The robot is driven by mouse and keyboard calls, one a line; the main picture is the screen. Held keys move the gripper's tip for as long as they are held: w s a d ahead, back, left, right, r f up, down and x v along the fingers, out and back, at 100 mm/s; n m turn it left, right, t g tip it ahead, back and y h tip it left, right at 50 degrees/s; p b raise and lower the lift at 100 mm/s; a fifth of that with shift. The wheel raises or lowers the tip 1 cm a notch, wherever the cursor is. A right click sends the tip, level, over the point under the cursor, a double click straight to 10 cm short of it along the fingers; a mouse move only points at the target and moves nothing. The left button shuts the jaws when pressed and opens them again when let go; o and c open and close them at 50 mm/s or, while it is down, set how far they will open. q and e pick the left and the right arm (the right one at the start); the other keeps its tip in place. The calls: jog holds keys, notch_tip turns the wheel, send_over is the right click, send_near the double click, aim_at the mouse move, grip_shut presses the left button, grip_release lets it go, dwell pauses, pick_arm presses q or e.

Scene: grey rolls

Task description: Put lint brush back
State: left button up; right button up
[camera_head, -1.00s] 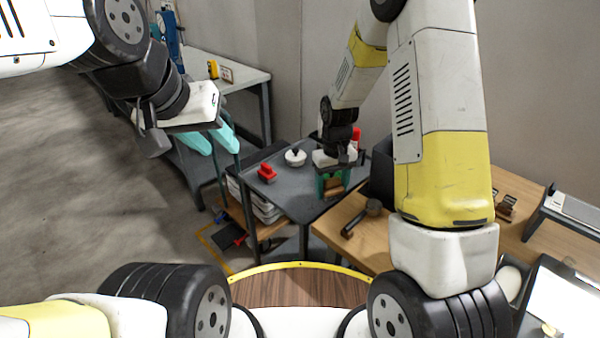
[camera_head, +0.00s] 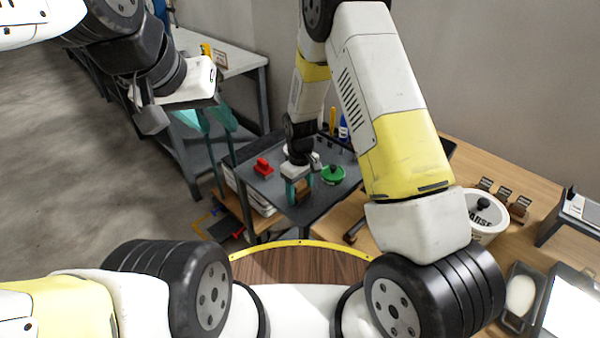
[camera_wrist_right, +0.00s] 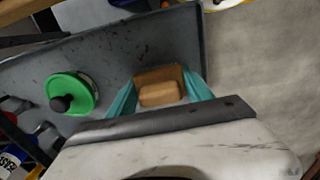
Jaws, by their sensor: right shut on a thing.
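A brown wooden block-like thing, apparently the lint brush (camera_wrist_right: 158,92), sits between the teal fingers of my right gripper (camera_wrist_right: 160,98) in the right wrist view. My right gripper is shut on it. In the head view my right gripper (camera_head: 297,192) hangs over the grey tabletop (camera_head: 262,187), near its front edge, with the brush (camera_head: 303,190) partly hidden by the fingers. I cannot tell whether the brush touches the surface. My left gripper (camera_head: 205,122) is raised at the left, its teal fingers apart and empty.
A green round-lidded thing (camera_head: 334,175) stands just right of my right gripper. A red thing (camera_head: 263,166) is on its left. Yellow (camera_head: 332,120) and blue (camera_head: 343,130) things stand behind. A wooden table (camera_head: 440,165) with a white tub (camera_head: 485,215) is at right.

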jog(key=shift+f, duration=0.7)
jog(key=shift+f, duration=0.1)
jog(key=o, duration=1.3)
